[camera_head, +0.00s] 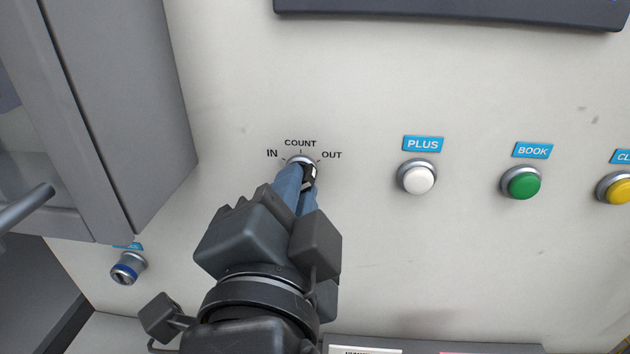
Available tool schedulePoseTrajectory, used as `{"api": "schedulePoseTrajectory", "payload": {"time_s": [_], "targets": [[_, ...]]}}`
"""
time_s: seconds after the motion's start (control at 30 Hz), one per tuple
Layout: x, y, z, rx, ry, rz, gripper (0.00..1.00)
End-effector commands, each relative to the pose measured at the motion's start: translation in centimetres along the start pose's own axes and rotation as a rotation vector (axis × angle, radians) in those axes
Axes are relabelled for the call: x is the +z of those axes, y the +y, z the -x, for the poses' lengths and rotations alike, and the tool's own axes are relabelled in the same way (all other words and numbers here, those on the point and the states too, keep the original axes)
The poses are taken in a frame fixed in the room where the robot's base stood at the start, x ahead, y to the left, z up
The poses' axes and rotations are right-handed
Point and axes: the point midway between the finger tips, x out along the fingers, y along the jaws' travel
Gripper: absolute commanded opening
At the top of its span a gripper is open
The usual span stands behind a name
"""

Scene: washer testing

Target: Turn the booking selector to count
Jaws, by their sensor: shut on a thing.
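The booking selector (301,160) is a small round knob with a grey metal ring on the pale panel. Labels IN, COUNT and OUT stand around its upper side, with COUNT (300,143) straight above it. My gripper (306,178) reaches up from below and its blue-grey fingers are shut on the selector's knob. A small black piece with a white mark shows at the right fingertip. The fingers hide most of the knob, so I cannot tell for sure which label it points to.
To the right are a white PLUS button (418,178), a green BOOK button (522,183) and a yellow button (614,188). A dark screen edge (450,14) runs along the top.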

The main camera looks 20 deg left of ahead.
Motion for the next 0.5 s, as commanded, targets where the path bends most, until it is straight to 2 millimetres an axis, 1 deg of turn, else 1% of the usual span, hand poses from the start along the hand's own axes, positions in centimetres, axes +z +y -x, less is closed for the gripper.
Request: {"api": "schedulePoseTrajectory", "payload": {"time_s": [0.27, 0.5], "targets": [[0.00, 0.25, -0.05, 0.002, 0.001, 0.197, 0.00], [-0.07, 0.21, -0.04, 0.004, 0.001, 0.425, 0.00]]}}
